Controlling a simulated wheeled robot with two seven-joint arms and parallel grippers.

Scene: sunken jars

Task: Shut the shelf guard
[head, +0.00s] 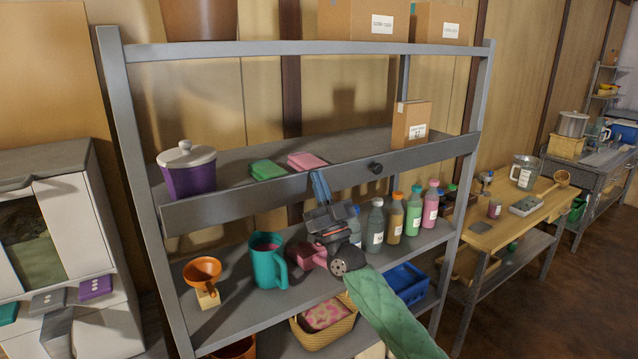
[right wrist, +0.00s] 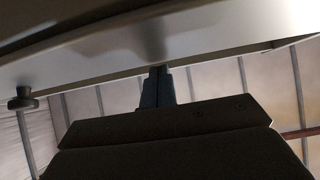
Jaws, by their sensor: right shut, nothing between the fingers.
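The shelf guard (head: 425,156) is a long dark grey bar across the front of the rack's middle shelf, with a round black knob (head: 375,167) right of its middle. In the right wrist view the guard (right wrist: 220,40) crosses the top as a pale underside, and the knob (right wrist: 22,98) shows at the left. My right gripper (head: 319,180) is shut and empty, fingers pointing up, at the guard's lower part left of the knob. In the right wrist view its fingertips (right wrist: 158,72) meet the guard's edge; whether they touch, I cannot tell. My left gripper is out of view.
Behind the guard stand a purple jar (head: 188,178), green and pink cloths and a small carton (head: 410,124). On the shelf below are a teal jug (head: 266,262), an orange funnel (head: 202,270) and several bottles (head: 396,216), close around my right arm. A wooden table (head: 520,222) stands right.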

